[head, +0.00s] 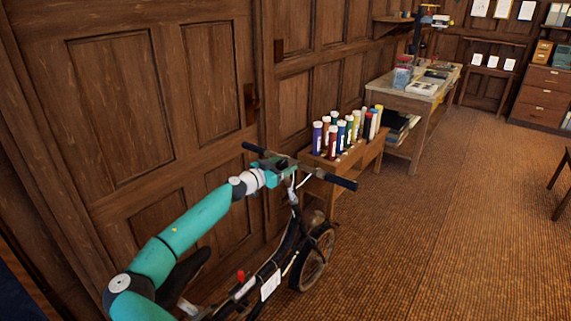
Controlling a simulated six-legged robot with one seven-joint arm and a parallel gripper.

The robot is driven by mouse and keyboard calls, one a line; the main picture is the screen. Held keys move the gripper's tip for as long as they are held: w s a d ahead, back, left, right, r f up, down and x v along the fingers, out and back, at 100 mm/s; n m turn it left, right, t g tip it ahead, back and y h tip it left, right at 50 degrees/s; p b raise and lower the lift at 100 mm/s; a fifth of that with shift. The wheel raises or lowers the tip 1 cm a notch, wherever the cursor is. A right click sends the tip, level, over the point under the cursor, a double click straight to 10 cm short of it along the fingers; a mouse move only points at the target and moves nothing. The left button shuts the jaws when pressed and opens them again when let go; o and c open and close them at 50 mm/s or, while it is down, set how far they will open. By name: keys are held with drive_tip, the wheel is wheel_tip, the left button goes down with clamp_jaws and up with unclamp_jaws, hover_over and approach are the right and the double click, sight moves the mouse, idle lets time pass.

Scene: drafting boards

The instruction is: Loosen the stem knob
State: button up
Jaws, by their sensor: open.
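A dark bicycle (283,250) stands on the carpet beside the wood-panelled wall. Its handlebar has a black left grip (253,148) and a black right grip (341,181). A pale stem (293,189) runs down from the bar to the frame. My teal arm reaches up from the lower left, and my gripper (281,168) is at the middle of the handlebar, near the top of the stem. It is open, but its fingers are small and dark against the bar. The stem knob cannot be made out; my gripper may hide it. Contact cannot be told.
A low wooden bench (347,166) holding several coloured tubes stands just behind the handlebar. A work table (409,98) with papers and boxes is farther back. Panelled doors close off the left side. Open carpet (450,230) lies to the right.

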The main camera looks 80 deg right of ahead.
drive_tip(key=shift+x, duration=0.95)
drive_tip(key=c, duration=1)
drive_tip(key=shift+o, duration=0.2)
